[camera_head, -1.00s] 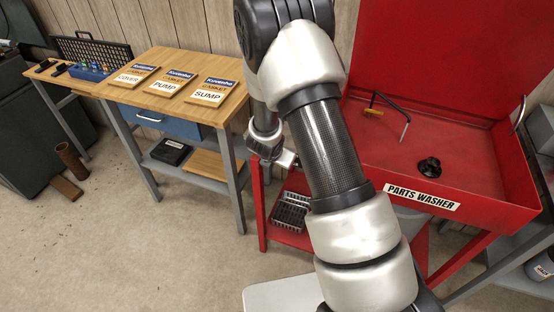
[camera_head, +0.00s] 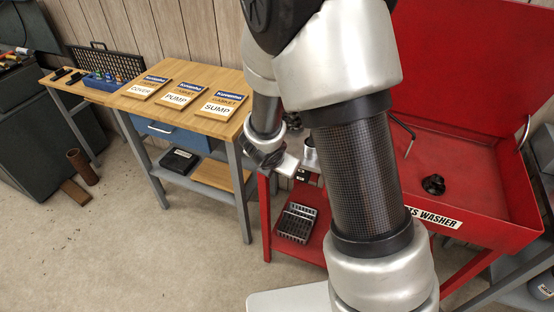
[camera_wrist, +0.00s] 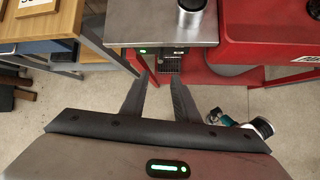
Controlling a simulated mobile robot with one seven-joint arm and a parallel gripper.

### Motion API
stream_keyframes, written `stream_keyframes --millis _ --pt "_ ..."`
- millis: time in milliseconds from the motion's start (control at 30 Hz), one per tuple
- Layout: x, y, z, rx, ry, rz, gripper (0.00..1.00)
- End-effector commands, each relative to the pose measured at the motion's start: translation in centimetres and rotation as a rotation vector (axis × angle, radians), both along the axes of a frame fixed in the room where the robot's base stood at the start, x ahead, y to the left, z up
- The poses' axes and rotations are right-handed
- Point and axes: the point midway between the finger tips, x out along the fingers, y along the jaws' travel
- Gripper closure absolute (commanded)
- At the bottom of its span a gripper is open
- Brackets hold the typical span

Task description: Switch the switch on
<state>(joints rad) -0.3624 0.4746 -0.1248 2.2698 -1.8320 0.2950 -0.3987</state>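In the wrist view, my gripper (camera_wrist: 160,80) has its two dark fingers apart with nothing between them. Just beyond the fingertips, a dark box (camera_wrist: 158,53) is fixed under the front edge of a grey top. It has a small green light at its left and a pale label at its right. This looks like the switch's box, but I cannot make out the switch itself or its position.
The red parts washer (camera_head: 478,190) stands at the right, with a metal basket (camera_head: 296,223) on its lower shelf. A wooden workbench (camera_head: 232,78) with gasket boards is at the left. A metal cylinder (camera_wrist: 192,15) stands on the grey top. The floor at front left is mostly open.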

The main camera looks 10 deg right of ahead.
Motion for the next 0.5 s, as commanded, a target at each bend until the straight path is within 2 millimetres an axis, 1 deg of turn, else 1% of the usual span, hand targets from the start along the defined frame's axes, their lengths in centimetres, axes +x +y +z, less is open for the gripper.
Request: stream_keyframes --millis 33,200,500 --pt "-0.4 0.2 1.1 0.001 -0.001 0.001 0.72" --pt "-1.3 0.6 2.3 0.0 0.0 0.001 0.72" --pt "-1.6 0.6 2.5 0.0 0.001 0.0 0.72"
